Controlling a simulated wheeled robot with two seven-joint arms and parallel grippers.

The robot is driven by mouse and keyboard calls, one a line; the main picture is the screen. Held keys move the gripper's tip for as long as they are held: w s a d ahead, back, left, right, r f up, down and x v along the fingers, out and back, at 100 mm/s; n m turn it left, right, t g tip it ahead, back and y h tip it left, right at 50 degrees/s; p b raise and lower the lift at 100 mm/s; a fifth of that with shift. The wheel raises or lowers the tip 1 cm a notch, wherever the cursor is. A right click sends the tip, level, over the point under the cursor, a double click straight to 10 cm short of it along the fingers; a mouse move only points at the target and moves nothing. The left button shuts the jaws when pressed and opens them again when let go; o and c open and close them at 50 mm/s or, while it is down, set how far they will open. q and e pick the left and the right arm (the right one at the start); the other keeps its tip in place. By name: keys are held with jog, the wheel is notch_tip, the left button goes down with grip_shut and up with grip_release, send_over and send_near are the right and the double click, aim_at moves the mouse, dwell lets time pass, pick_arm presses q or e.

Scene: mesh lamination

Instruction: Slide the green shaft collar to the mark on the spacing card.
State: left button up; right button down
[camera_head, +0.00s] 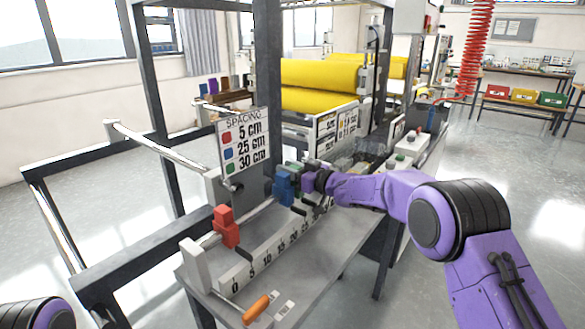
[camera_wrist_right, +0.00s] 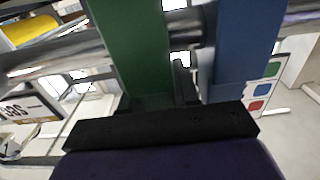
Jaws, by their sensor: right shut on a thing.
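The green shaft collar (camera_wrist_right: 135,45) fills the left of the right wrist view, on a metal shaft. In the head view it is mostly hidden behind the blue collar and my gripper. My right gripper (camera_head: 303,181) is shut on the green collar. The blue collar (camera_head: 284,188) sits right beside it, and also shows in the wrist view (camera_wrist_right: 243,45). A red collar (camera_head: 226,228) sits nearer on the shaft. The spacing card (camera_head: 243,143) lists red 5 cm, blue 25 cm, green 30 cm. My left gripper is out of view.
A ruler strip (camera_head: 268,257) with printed numbers runs along the bench below the shaft. An orange-handled tool (camera_head: 256,309) lies near its 0 end. Yellow rollers (camera_head: 320,85) stand behind. Dark frame posts rise beside the card.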

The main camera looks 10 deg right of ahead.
jog(key=c, duration=1.1)
grip_release()
jog(key=shift+s+a+f, duration=0.1)
jog(key=shift+a+f, duration=0.1)
jog(key=shift+f, duration=0.1)
jog(key=shift+o, duration=0.9)
jog(key=shift+a+r, duration=0.1)
jog(key=shift+r, duration=0.1)
jog(key=shift+s+d, duration=0.25)
jog(key=b+v, duration=0.1)
jog(key=v, duration=0.9)
jog(key=shift+b, duration=0.3)
